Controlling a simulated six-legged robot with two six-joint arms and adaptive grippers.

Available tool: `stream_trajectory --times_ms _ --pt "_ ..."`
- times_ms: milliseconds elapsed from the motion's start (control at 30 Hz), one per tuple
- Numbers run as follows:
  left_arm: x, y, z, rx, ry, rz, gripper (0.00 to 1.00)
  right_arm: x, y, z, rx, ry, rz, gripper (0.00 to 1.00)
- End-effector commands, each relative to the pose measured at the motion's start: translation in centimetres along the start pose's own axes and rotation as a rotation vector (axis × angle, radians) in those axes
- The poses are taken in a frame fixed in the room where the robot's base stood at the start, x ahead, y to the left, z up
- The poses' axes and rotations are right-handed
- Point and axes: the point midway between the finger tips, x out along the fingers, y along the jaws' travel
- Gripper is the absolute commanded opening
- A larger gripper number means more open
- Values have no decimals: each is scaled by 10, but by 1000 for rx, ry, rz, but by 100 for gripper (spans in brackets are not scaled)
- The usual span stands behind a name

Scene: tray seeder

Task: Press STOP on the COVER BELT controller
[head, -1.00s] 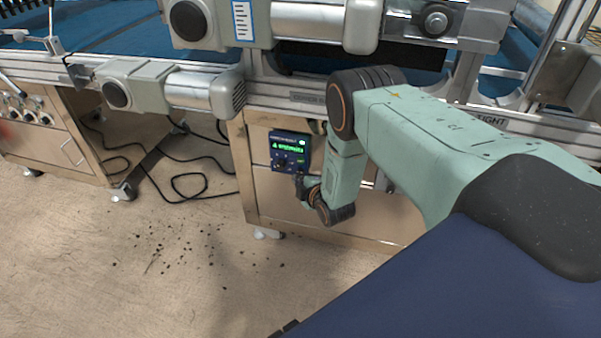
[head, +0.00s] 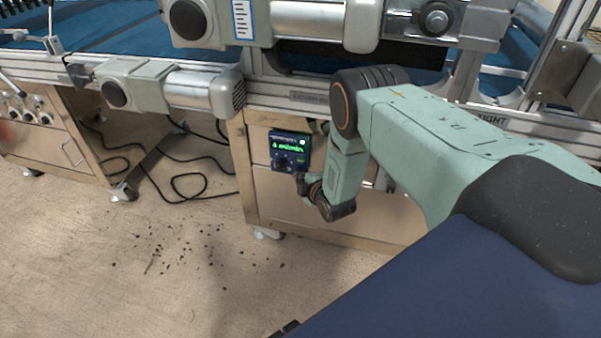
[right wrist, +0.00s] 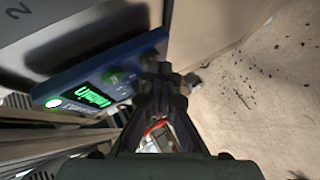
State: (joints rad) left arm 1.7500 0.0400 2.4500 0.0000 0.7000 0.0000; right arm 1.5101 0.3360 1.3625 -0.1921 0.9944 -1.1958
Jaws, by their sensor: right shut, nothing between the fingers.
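The belt controller (head: 289,151) is a small dark blue box with a lit green display, mounted on the metal cabinet below the conveyor. Its display text is too small to read surely. In the right wrist view the controller (right wrist: 75,82) lies at the left, tilted, with its green display and a green button showing. My right gripper (head: 302,178) is shut and empty at the controller's lower right edge. In the right wrist view its fingertips (right wrist: 160,75) overlap the controller's near end; I cannot tell whether they touch a button. My left gripper is not in view.
The metal cabinet (head: 262,203) stands under the conveyor frame. Grey motors (head: 200,92) stick out above and left of the controller. Black cables (head: 190,185) lie on the floor between cabinets. Dark crumbs (head: 185,250) are scattered on the open floor.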

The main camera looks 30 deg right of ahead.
Motion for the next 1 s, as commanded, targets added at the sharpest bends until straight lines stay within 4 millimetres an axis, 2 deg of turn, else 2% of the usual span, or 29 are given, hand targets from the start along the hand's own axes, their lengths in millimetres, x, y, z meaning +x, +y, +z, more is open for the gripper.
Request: stream_trajectory --times_ms 633,1000 --pt "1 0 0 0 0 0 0 2 2 2 1 -1 1 0" --pt "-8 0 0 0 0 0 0 -8 -6 -6 0 -1 -1 0"
